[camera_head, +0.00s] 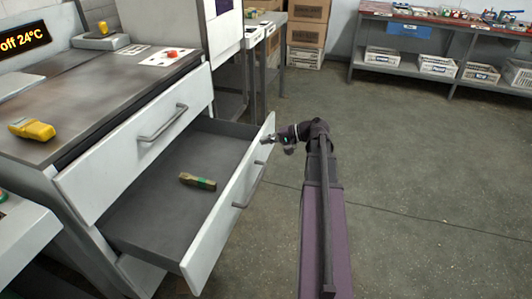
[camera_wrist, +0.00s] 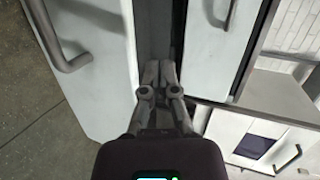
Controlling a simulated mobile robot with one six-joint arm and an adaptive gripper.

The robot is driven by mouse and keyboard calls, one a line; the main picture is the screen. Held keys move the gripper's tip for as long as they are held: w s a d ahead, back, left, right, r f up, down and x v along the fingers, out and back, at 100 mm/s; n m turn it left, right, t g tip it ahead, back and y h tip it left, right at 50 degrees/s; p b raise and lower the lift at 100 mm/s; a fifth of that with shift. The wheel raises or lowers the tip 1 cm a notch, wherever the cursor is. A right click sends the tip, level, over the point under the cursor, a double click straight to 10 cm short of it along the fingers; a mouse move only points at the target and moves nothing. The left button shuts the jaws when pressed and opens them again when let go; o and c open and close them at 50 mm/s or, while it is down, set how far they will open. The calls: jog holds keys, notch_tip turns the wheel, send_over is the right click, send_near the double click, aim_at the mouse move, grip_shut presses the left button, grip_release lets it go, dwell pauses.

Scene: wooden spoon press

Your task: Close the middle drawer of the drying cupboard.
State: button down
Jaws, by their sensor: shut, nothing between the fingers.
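The drying cupboard (camera_head: 75,75) stands at the left in the head view. Below its upper drawer front (camera_head: 140,135), which looks closed, a drawer is pulled far out; I take it for the middle drawer. Its white front (camera_head: 218,235) has a bar handle and also fills the left of the wrist view (camera_wrist: 108,70). My gripper (camera_head: 268,140) is at the far end of this front, near its top edge. In the wrist view my gripper (camera_wrist: 158,70) is shut and empty, beside the front's edge. I cannot tell whether it touches. Anything below the open drawer is hidden.
A small green-and-brown object (camera_head: 197,181) lies in the open drawer. A yellow device (camera_head: 32,129) sits on the cupboard top. A bench (camera_head: 440,80) with white crates below stands at the back right. The floor (camera_head: 430,180) at the right is clear.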

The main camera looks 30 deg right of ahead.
jog(key=s+d+f+m+t+b, duration=0.1)
jog(key=s+d+f+t+b, duration=0.1)
jog(key=d+b, duration=0.4)
jog(key=s+d+f+m+t+b, duration=0.1)
jog(key=d+f+t+b, duration=0.2)
jog(key=d+f+b, duration=0.2)
jog(key=d+b, duration=0.1)
jog(key=d, duration=0.1)
jog(key=shift+s+d, duration=0.3)
jog(key=shift+s, duration=0.05)
jog(key=shift+w, duration=0.1)
jog(key=x, duration=1.4)
jog(key=shift+a, duration=0.15)
jog(key=shift+r, duration=0.1)
